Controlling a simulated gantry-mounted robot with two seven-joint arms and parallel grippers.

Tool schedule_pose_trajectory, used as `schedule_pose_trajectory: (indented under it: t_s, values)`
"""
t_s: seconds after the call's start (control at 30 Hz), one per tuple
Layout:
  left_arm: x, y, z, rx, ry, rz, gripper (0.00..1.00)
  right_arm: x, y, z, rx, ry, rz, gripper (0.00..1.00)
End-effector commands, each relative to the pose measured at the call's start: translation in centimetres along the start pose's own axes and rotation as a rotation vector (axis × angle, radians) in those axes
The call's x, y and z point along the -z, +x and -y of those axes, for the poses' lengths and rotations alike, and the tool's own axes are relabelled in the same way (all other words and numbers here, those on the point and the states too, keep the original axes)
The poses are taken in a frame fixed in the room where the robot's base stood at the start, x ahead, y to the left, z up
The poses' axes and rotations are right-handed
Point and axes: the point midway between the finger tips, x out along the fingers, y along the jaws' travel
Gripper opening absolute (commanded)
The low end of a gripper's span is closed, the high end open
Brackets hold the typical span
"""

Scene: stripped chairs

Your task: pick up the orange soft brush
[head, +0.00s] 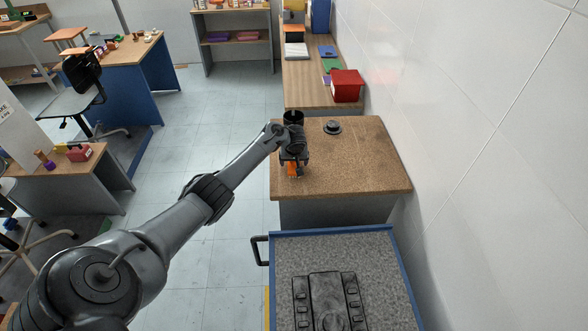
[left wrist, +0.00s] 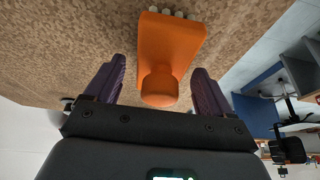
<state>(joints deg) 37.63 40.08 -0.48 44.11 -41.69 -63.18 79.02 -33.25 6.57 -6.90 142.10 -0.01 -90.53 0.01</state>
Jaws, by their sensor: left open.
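The orange soft brush (head: 292,169) lies on the brown speckled tabletop (head: 350,175), close to its left edge in the head view. In the left wrist view the brush (left wrist: 170,45) shows an orange block with a rounded knob and a row of pale bristle tips at its far end. My left gripper (head: 293,161) is over the brush. In the left wrist view its two dark purple fingers (left wrist: 158,88) are open, one on each side of the knob, with gaps on both sides. My right gripper is not in view.
A round black object (head: 332,128) lies at the back of the same tabletop. A dark cylinder (head: 293,117) shows behind my left wrist. A red box (head: 346,86) stands on the bench beyond. A grey-topped cart (head: 330,255) with a blue rim is in front; a white wall is right.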

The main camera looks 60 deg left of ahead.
Motion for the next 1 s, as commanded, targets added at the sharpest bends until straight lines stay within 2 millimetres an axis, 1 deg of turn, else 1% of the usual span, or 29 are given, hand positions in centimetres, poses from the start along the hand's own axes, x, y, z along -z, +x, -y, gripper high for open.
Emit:
schedule_pose_trajectory:
  t_s: [0.07,0.27,0.3,0.7,1.0]
  values:
    - [0.03,0.34,0.01,0.0,0.0,-0.001,0.83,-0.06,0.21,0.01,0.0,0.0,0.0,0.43]
    - [0.06,0.32,0.0,-0.001,0.0,-0.001,0.83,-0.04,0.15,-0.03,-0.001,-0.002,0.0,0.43]
    - [0.06,0.32,0.0,0.0,0.0,-0.001,0.81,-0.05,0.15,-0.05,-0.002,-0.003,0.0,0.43]
    - [0.0,0.35,0.01,0.0,0.0,0.0,0.2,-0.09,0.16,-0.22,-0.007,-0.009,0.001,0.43]
    - [0.01,0.29,0.02,0.001,0.0,0.0,0.2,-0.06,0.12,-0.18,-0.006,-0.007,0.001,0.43]
